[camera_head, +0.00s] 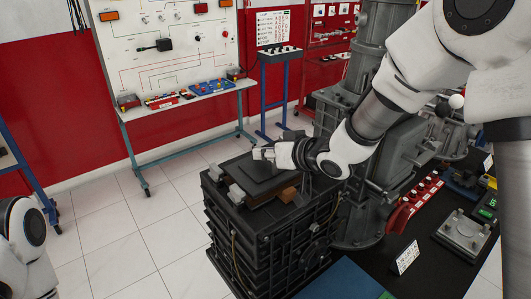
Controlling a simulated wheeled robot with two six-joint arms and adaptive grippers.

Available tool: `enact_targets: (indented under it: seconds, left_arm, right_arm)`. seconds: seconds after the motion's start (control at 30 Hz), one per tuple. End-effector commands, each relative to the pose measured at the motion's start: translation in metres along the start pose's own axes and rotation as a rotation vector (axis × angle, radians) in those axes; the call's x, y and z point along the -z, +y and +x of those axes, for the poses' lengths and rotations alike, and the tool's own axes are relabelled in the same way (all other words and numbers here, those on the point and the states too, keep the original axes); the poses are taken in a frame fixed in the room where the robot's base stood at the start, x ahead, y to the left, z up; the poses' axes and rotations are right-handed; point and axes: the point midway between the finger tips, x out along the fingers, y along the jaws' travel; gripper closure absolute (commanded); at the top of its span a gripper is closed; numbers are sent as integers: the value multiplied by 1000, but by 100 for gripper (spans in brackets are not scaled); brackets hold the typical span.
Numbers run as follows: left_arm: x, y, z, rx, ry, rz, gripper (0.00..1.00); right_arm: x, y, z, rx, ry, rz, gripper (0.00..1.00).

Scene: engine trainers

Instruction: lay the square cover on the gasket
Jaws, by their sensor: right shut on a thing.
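The square cover (256,174), a dark flat plate, is over the top of a black ribbed housing (262,240) in the middle of the view. My right gripper (264,154) reaches in from the right and is shut on the cover at its far edge. A brown edge (287,193) shows under the cover's right side; I cannot tell whether it is the gasket. Whether the cover touches what is below it cannot be told. My left arm shows at the lower left, but its gripper is out of view.
Light grey blocks (236,193) sit at the housing's left top edge. A large grey engine (400,150) stands close on the right. A black bench (440,262) holds red parts (413,200) and a metal plate (464,234). Tiled floor (150,240) is clear on the left.

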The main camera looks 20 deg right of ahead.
Motion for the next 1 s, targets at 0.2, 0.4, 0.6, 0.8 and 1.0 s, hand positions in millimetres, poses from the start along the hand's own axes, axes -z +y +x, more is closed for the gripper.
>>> enact_targets:
  seconds: [0.2,0.4,0.6,0.8,1.0]
  left_arm:
    - [0,0,2,0,0,0,55]
    - [0,0,4,0,0,0,55]
    - [0,0,6,0,0,0,55]
    - [0,0,8,0,0,0,55]
    - [0,0,10,0,0,0,55]
  right_arm:
    - [-2,1,1,1,2,-1,100]
    - [-5,2,3,1,2,-1,100]
    - [-8,2,4,1,2,-1,100]
    - [-11,3,6,1,2,0,100]
    - [-14,4,7,0,2,0,100]
